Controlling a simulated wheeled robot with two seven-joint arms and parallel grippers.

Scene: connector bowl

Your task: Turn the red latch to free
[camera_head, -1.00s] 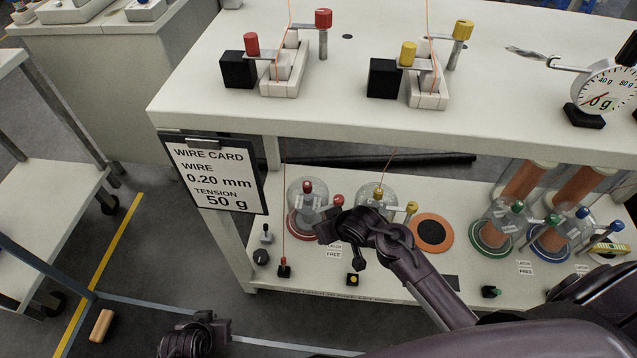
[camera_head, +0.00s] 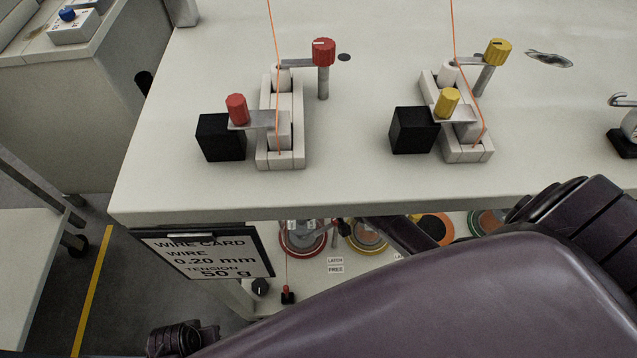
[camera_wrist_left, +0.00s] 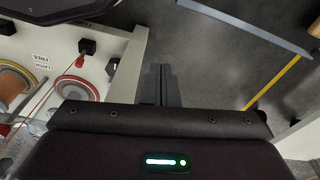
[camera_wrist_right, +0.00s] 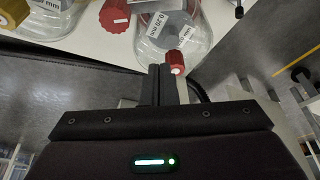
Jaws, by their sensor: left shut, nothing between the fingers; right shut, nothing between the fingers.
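The red spool (camera_head: 303,240) stands on the lower shelf, partly hidden by the table edge. LATCH and FREE labels (camera_head: 335,264) lie before it. In the right wrist view, a small red knob (camera_wrist_right: 175,62) is just beyond my right gripper's tips (camera_wrist_right: 163,70), close to a clear dome (camera_wrist_right: 170,30). A larger ribbed red knob (camera_wrist_right: 116,15) is left of it. I cannot tell which knob is the latch, or whether the gripper touches one. My right gripper is shut and empty. My left gripper (camera_wrist_left: 162,70) is shut and empty, beside the shelf.
The tabletop above the shelf carries red-knobbed (camera_head: 237,109) and yellow-knobbed (camera_head: 447,102) wire fixtures. A wire card (camera_head: 210,253) hangs at the table's left corner. A black block with a red top (camera_head: 288,295) is at the shelf front.

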